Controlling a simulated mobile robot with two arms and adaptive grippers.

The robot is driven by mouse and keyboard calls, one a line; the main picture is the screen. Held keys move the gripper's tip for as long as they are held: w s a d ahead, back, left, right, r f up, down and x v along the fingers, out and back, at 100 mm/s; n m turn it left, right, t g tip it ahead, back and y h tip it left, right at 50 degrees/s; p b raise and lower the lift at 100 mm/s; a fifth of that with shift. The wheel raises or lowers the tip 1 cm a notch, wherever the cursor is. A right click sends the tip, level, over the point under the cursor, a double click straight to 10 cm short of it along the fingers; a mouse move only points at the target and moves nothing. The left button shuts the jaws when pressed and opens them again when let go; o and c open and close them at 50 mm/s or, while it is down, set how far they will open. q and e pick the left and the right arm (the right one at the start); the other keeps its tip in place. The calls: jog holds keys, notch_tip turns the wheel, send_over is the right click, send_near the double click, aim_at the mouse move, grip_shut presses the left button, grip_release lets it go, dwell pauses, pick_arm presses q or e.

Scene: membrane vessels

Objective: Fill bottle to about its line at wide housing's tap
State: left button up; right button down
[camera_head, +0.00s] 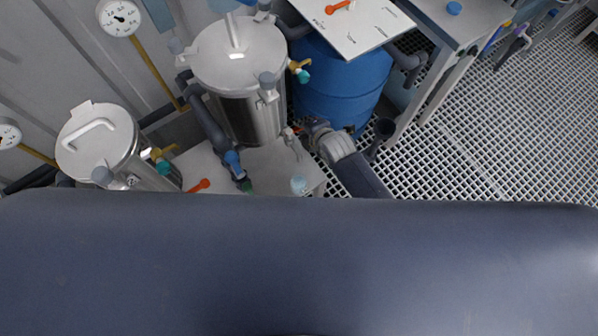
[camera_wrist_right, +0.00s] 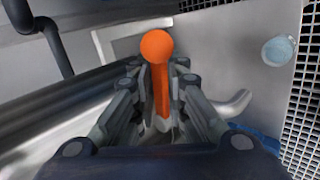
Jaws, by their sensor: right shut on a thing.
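The wide housing (camera_head: 240,100) is a lidded steel vessel at the upper middle of the head view. Its tap (camera_head: 293,143) is low on the right side, with a bent grey spout (camera_wrist_right: 236,104) in the right wrist view. My right gripper (camera_head: 305,137) is at this tap. In the wrist view my right gripper (camera_wrist_right: 161,95) is shut on the orange tap lever (camera_wrist_right: 157,48). What looks like the bottle, a pale blue round top (camera_head: 298,184), stands on the light bench, apart from the spout; it also shows in the wrist view (camera_wrist_right: 278,50). Its line and contents are hidden. My left gripper is not in view.
A second steel housing (camera_head: 98,143) stands at the left, with another orange lever (camera_head: 200,185) near it. A blue drum (camera_head: 340,85) under a white board (camera_head: 350,22) is right of the wide housing. Floor grating (camera_head: 460,150) is open at the right.

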jog(key=shift+w+r+n+g+y+b, duration=0.25)
jog(key=shift+w+n+g+y+b, duration=0.4)
jog(key=shift+n, duration=0.65)
jog(key=c, duration=1.6)
grip_release()
jog(key=shift+w+t+y, duration=0.15)
jog(key=shift+t+y, duration=0.1)
jog(key=shift+f, duration=0.15)
jog(key=shift+s+d+r, duration=0.25)
jog(key=shift+s+r, duration=0.15)
jog(key=shift+s, duration=0.15)
jog(key=v, duration=1)
jog(key=shift+d+r, duration=0.2)
jog(key=shift+r, duration=0.1)
